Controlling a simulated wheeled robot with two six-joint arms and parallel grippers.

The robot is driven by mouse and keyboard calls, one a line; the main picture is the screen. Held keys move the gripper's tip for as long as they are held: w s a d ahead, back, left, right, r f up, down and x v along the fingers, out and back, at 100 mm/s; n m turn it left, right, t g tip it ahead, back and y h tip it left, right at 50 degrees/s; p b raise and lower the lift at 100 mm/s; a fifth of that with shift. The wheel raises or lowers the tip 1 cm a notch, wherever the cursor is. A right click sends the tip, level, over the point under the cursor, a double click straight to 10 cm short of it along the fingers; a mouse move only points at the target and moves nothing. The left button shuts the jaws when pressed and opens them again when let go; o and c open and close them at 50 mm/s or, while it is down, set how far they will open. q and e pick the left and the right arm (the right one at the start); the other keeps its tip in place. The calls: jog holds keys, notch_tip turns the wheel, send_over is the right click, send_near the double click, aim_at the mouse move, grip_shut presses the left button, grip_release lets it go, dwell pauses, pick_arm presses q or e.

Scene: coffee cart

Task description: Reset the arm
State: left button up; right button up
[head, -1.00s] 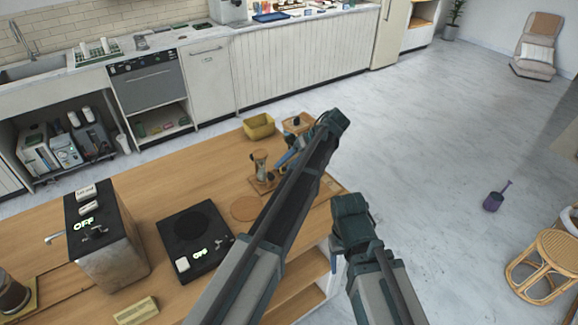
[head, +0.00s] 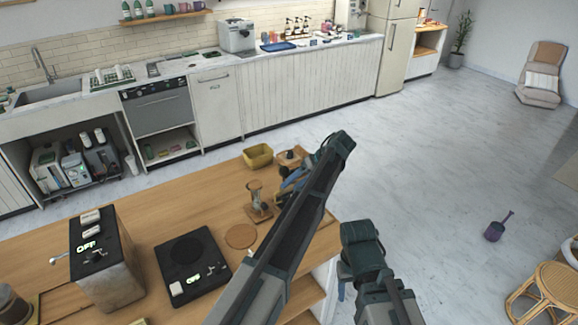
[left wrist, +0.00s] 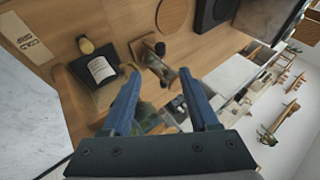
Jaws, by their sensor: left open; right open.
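My left arm reaches over the wooden counter (head: 130,220) in the head view. Its gripper (head: 292,180) is near the counter's far right corner, partly hidden by the arm. In the left wrist view the two blue fingers of the left gripper (left wrist: 163,88) are spread apart with nothing clasped. My right arm hangs beside the counter's right end. Of the right gripper (head: 342,290) only a small blue finger part shows below the wrist, and most is hidden.
A wood-and-glass stand (head: 256,200), a yellow bin (head: 258,156) and a small wooden box (head: 290,157) are near the left gripper. A black scale-like unit (head: 190,262) and a coffee machine (head: 108,270) stand further left. Open floor (head: 430,170) lies to the right.

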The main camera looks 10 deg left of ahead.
pick_arm(q)
jog(key=s+f+m+t+h, duration=0.1)
jog(key=s+f+m+h, duration=0.25)
jog(key=s, duration=0.95)
jog(key=s+f+m+t+h, duration=0.15)
jog(key=s+m+h, duration=0.25)
jog(key=s, duration=0.9)
jog(key=s+d+f+m+b, duration=0.2)
jog(key=s+d, duration=0.1)
jog(key=d, duration=0.2)
jog(key=s+d+f+m+g+b, duration=0.1)
jog(key=s+d+f+m, duration=0.1)
jog(key=d, duration=0.3)
jog(key=shift+s+d+y+b, duration=0.2)
jog(key=shift+s+y+b, duration=0.15)
jog(key=shift+s+b, duration=0.05)
